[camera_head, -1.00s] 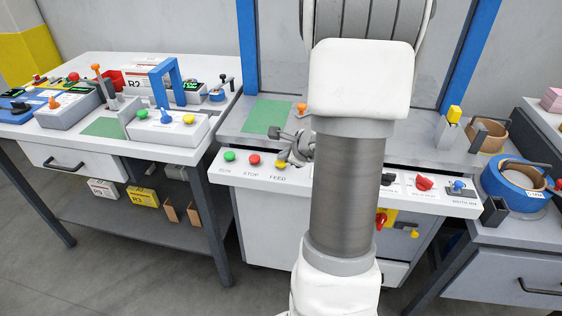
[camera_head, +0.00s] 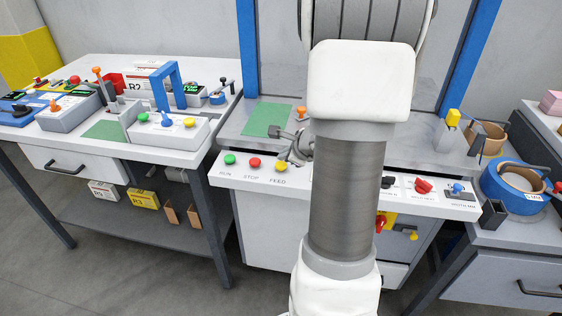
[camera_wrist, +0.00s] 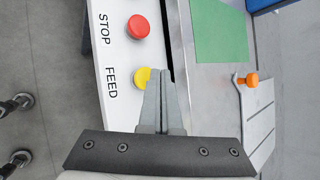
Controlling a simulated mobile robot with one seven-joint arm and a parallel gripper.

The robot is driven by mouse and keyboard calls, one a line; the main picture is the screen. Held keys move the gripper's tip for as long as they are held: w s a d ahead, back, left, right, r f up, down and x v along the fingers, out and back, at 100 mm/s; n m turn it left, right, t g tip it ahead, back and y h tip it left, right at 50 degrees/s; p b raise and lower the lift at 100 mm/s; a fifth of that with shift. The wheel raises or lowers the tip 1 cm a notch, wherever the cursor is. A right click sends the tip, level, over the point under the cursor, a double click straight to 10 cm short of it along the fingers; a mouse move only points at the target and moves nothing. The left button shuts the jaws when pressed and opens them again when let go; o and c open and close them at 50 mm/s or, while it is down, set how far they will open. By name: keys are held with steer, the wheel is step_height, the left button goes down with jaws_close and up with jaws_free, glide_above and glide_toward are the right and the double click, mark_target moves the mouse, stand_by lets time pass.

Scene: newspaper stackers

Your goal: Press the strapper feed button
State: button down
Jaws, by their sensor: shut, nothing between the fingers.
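The yellow feed button (camera_head: 281,167) sits on the white front panel of the strapper, above the FEED label, to the right of the red STOP button (camera_head: 255,163). In the wrist view the yellow feed button (camera_wrist: 143,77) is partly hidden by my gripper's fingers. My gripper (camera_wrist: 160,72) is shut and empty, with its fingertips over or right beside the button. I cannot tell whether they touch it. In the head view my gripper is mostly hidden behind my arm.
A green RUN button (camera_head: 230,159) is at the left end of the panel. A green mat (camera_head: 267,118) and an orange knob (camera_wrist: 251,78) are on the grey table behind it. A control-covered bench (camera_head: 90,150) stands left. A blue tape roll (camera_head: 517,185) lies right.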

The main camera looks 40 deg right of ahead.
mark_target(284, 166)
steer(key=shift+r, duration=0.1)
step_height(284, 166, up, 5)
steer(key=p, duration=0.4)
stand_by(0.3)
stand_by(0.7)
